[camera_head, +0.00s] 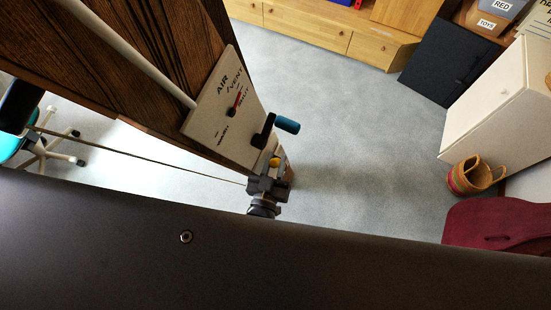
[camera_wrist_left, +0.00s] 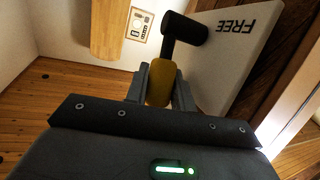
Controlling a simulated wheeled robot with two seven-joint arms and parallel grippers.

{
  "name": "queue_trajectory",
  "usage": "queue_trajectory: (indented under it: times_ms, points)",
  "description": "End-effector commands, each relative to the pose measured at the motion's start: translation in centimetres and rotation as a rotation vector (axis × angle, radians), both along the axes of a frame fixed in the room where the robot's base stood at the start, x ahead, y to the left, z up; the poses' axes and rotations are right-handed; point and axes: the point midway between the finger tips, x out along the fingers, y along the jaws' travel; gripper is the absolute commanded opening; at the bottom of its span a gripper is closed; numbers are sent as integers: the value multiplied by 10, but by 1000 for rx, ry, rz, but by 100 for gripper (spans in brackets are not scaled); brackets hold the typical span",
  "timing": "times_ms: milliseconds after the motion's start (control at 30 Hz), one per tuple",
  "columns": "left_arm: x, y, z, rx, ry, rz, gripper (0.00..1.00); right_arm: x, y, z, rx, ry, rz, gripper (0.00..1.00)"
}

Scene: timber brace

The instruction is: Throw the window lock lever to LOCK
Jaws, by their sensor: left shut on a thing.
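The yellow grip (camera_head: 275,162) of a lever sits at the lower right end of a pale panel (camera_head: 205,125) on the dark timber. My left gripper (camera_head: 272,174) is at the grip. In the left wrist view the gripper (camera_wrist_left: 162,78) has its two fingers on either side of the yellow grip (camera_wrist_left: 159,92), shut on it. No LOCK marking is legible, and the lever's pivot is hidden. My right gripper is not in view.
A blue-ended black crank (camera_head: 287,124) stands close to the left gripper. The panel also carries an AIR VENT dial with a red pointer (camera_head: 236,104). A pale rod (camera_head: 130,50) runs along the timber.

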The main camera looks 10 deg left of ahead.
Motion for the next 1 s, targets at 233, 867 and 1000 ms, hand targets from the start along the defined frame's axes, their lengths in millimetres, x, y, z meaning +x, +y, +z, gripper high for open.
queue_trajectory:
  times_ms: [233, 867, 1000]
  points:
    - [0, 0, -1, -1, -1, -1, 32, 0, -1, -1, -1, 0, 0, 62]
    - [-58, 5, -7, -3, 2, -1, 34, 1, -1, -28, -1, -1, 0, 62]
    - [-84, 7, -7, -2, 2, -2, 34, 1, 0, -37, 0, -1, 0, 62]
